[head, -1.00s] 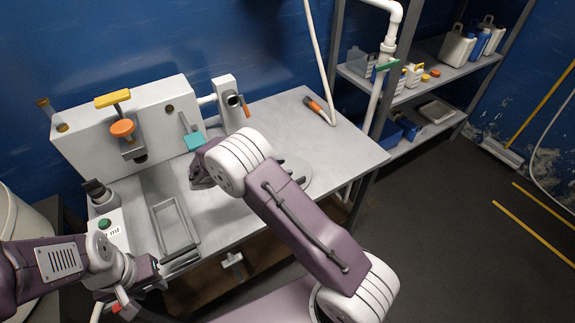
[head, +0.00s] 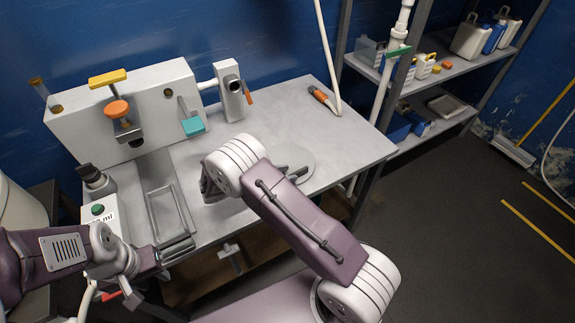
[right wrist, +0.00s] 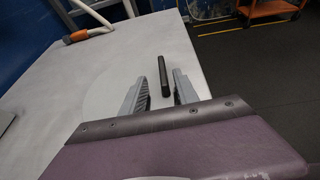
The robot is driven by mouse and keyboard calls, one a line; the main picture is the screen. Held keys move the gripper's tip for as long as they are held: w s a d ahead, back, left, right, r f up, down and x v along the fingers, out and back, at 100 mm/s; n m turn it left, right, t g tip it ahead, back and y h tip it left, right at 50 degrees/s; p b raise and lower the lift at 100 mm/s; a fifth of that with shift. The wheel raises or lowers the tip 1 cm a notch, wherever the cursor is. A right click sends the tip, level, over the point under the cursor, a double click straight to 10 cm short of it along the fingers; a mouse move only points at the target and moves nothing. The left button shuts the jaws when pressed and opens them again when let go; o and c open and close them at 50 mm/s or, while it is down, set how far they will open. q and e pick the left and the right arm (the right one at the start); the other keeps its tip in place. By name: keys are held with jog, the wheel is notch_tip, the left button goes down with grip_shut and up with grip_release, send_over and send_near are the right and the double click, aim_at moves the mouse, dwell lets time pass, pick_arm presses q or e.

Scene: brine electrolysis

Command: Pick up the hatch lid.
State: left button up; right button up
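The hatch lid appears to be the flat round grey disc (head: 296,158) lying on the tabletop, partly hidden behind my right arm in the head view. In the right wrist view the pale disc (right wrist: 104,92) carries a thin black bar handle (right wrist: 163,72). My right gripper (right wrist: 160,78) is open, its fingers on either side of the handle with gaps visible.
A white panel unit (head: 150,100) with orange and yellow knobs stands at the back left. A shallow grey tray (head: 168,212) is in front of it. An orange-ended hose (head: 322,98) lies at the back right. Shelves (head: 450,75) stand beyond. The tabletop around the lid is mostly clear.

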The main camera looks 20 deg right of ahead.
aim_at(295, 173)
jog(key=x, duration=0.5)
jog(key=shift+s+d+r, duration=0.1)
jog(key=shift+s, duration=0.1)
grip_shut()
jog(key=shift+r, duration=0.1)
